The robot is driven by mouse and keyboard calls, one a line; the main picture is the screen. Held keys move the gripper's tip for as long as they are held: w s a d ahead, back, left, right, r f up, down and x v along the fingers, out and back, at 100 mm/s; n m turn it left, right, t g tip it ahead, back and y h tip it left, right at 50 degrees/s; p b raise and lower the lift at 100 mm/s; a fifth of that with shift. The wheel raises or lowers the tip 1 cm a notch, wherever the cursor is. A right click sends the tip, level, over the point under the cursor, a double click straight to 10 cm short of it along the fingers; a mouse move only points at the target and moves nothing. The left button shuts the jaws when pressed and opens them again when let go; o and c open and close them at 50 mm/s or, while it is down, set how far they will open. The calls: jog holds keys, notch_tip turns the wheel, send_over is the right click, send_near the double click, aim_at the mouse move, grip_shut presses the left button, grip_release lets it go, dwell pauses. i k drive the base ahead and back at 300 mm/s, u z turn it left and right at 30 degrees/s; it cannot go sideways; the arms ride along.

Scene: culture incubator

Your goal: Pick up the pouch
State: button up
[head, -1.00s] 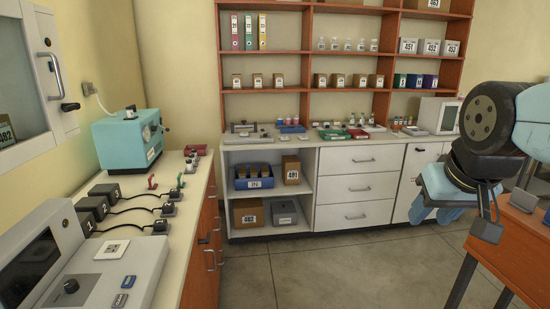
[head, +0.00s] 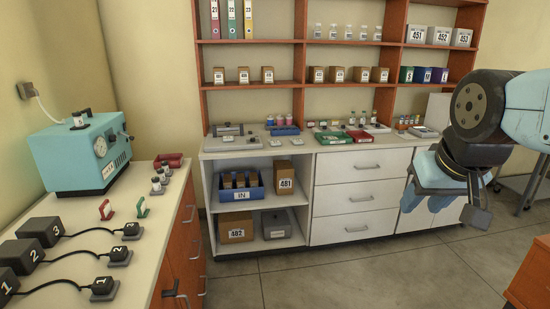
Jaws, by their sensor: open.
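I cannot pick out a pouch with certainty. Brown upright packs (head: 240,181) stand in a blue bin (head: 239,195) marked IN on the open shelf under the back counter. They are small in view, and I cannot tell if one is the pouch. My gripper is far to the right of the bin.
A teal device (head: 80,155) and numbered black blocks (head: 62,233) with cables stand on the left counter (head: 165,210). The back counter holds a green tray (head: 332,138) and a red tray (head: 362,136). An orange-topped table (head: 532,275) is at the lower right. The middle floor is clear.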

aim_at(226, 139)
jog(key=i, duration=3.25)
jog(key=u, duration=1.05)
